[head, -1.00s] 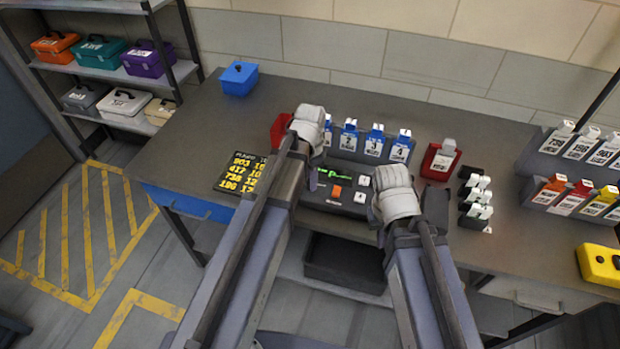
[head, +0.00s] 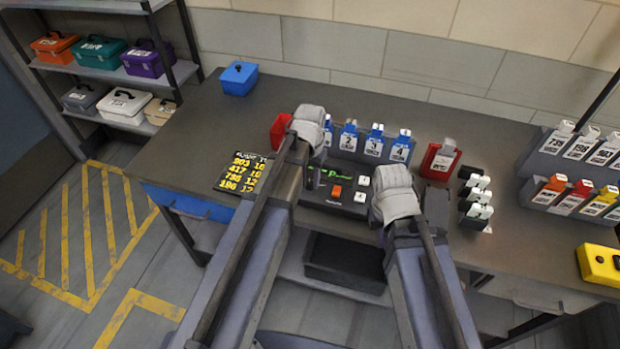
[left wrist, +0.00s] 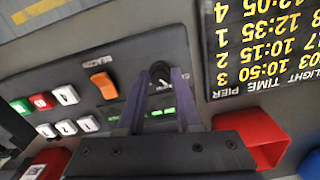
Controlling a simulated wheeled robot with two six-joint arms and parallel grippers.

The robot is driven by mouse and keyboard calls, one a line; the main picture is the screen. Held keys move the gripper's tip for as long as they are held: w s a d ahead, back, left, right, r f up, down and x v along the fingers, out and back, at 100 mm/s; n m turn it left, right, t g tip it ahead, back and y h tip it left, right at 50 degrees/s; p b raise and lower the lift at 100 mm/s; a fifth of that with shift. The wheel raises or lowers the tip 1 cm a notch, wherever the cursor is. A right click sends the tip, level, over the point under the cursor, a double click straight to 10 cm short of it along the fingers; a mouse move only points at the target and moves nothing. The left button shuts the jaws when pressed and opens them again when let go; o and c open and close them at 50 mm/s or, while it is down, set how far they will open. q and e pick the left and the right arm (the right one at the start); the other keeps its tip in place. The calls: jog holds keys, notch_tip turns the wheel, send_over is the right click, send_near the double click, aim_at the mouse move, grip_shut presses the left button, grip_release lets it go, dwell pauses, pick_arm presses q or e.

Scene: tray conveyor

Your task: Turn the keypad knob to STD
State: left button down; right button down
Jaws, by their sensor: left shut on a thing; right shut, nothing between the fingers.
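The dark keypad panel (head: 336,192) sits on the workbench and has a green display, an orange switch and white buttons. In the left wrist view the panel (left wrist: 118,60) shows its black round knob (left wrist: 160,70) between the tips of my left gripper (left wrist: 161,78), which is shut on it. The knob's pointer and the STD marking are not readable. In the head view my left gripper (head: 310,140) is at the panel's back left and hides the knob. My right gripper (head: 388,218) is shut and empty at the panel's right side; its fingertips are mostly hidden.
A flight time board (head: 243,172) lies left of the panel, and a red holder (head: 280,130) stands close by my left gripper. Blue tagged holders (head: 374,141) line the panel's back. A black bin (head: 345,263) is below.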

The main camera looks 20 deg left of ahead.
aim_at(310, 181)
pick_arm(q)
jog(key=shift+n, duration=0.8)
jog(key=c, duration=0.6)
grip_release()
notch_tip(310, 181, up, 8)
jog(key=p, duration=0.8)
jog(key=shift+f, duration=0.15)
